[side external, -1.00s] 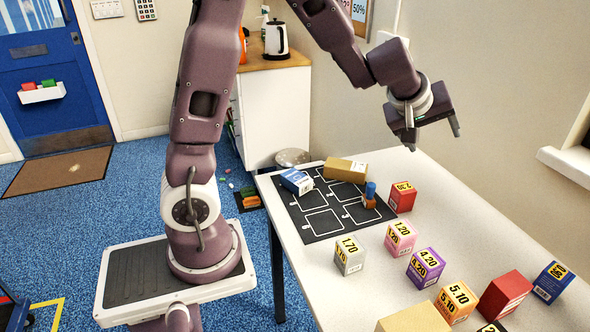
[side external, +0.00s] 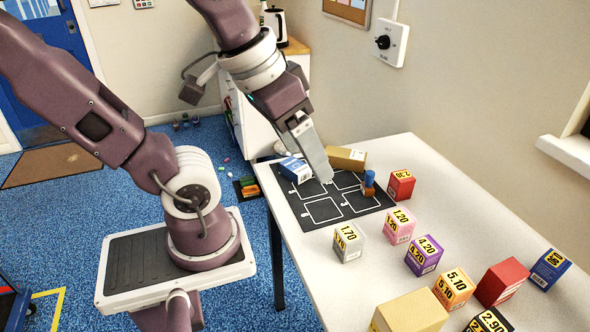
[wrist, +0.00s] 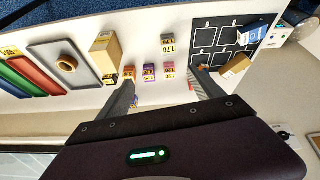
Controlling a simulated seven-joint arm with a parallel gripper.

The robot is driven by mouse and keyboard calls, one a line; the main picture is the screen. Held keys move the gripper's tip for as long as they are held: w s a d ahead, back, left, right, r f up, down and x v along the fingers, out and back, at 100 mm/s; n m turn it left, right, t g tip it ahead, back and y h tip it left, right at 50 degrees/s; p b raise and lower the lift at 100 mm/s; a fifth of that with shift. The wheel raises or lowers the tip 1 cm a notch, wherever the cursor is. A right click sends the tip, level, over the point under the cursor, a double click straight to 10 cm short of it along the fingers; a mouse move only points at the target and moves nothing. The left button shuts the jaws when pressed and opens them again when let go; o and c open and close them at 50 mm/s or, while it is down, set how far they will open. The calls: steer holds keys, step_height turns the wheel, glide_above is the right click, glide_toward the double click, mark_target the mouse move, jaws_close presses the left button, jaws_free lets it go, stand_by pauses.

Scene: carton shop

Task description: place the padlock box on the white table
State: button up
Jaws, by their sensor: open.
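No padlock picture or label is readable, so I cannot tell which box is the padlock box. A blue-and-white box (side external: 295,169) lies at the far left part of the black marked mat (side external: 322,211); it also shows in the wrist view (wrist: 253,33). A tan box (side external: 346,158) lies at the mat's far edge, also in the wrist view (wrist: 235,66). The mat lies on the white table (side external: 402,150). My gripper (side external: 322,168) is open and empty, above the mat between these boxes in the picture. In the wrist view its fingers (wrist: 162,92) are spread apart.
A blue-topped stamp-like object (side external: 369,184) stands on the mat's right side. Price boxes, including a grey one (side external: 348,243), a purple one (side external: 424,256) and a red one (side external: 401,184), stand around it. A grey tray (wrist: 45,50) holds a tape roll (wrist: 66,63).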

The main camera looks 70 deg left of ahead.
steer(key=w+a+n+g+h, duration=0.1)
steer(key=w+a+n+g, duration=0.1)
steer(key=w+a+n, duration=0.6)
steer(key=n+g+h, duration=0.1)
steer(key=n+h, duration=0.2)
steer(key=n, duration=1)
glide_above(295, 165)
steer(key=a, duration=0.2)
step_height(295, 165, down, 21)
steer(key=shift+f, duration=0.1)
steer(key=x, duration=0.2)
steer(key=s+x, duration=0.1)
steer(key=x, duration=0.4)
steer(key=shift+a+f, duration=0.25)
steer(key=shift+f, duration=0.3)
steer(key=shift+r, duration=0.15)
jaws_close()
